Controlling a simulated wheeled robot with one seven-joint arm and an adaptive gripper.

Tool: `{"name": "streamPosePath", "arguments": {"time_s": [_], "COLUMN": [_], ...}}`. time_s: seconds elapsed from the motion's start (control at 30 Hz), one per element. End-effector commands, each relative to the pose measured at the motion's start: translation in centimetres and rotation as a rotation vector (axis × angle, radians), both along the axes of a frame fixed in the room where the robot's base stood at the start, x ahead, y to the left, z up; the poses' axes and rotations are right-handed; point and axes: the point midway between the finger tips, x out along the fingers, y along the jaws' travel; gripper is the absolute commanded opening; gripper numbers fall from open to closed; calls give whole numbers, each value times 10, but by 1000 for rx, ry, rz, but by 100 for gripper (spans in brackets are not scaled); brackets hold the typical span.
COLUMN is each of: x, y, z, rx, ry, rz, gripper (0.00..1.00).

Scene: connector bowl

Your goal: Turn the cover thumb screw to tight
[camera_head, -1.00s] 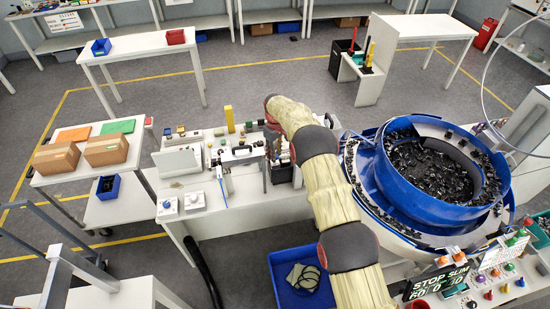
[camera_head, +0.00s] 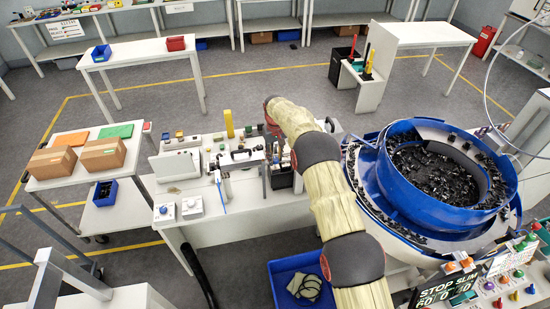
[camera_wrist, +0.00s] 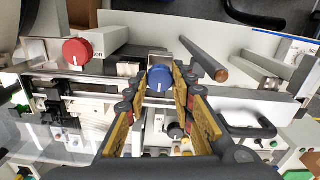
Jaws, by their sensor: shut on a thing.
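In the wrist view a round blue knob (camera_wrist: 160,78) with a white pointer line sits between the fingers of my gripper (camera_wrist: 161,70). The fingers, with yellow-brown and red pads, are closed on its two sides. The knob stands on a metal strip of the fixture on the bench. I cannot tell from its mark whether it is tight. A red knob (camera_wrist: 77,52) with a white line stands to the left, apart from the fingers. In the head view my gripper and the blue knob are not clearly visible among the small bench items beside my arm.
A dark rod with a brown end (camera_wrist: 219,74) lies close right of the fingers. A black handle (camera_wrist: 248,130) is lower right. In the head view the blue bowl feeder (camera_head: 385,185) stands right of my arm, and a blue bin (camera_head: 283,297) is below the bench (camera_head: 240,215).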

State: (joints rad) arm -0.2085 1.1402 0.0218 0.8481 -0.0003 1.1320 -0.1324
Motion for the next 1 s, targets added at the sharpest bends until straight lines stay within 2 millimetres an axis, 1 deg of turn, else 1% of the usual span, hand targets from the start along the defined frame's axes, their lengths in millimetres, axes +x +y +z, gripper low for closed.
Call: {"name": "streamPosePath", "arguments": {"time_s": [0.17, 0.2, 0.5, 0.83, 0.93, 1.0], "x": [1, 1, 0, 0, 1, 1], "y": [1, 1, 0, 0, 0, 0], "z": [1, 1, 0, 2, 10, 20], "rx": [1, 1, 0, 0, 1, 1], "ry": [-3, -3, -1, -1, -2, -4], "rz": [0, 0, 1, 1, 1, 1], "gripper": [0, 26, 43, 44, 44, 44]}}
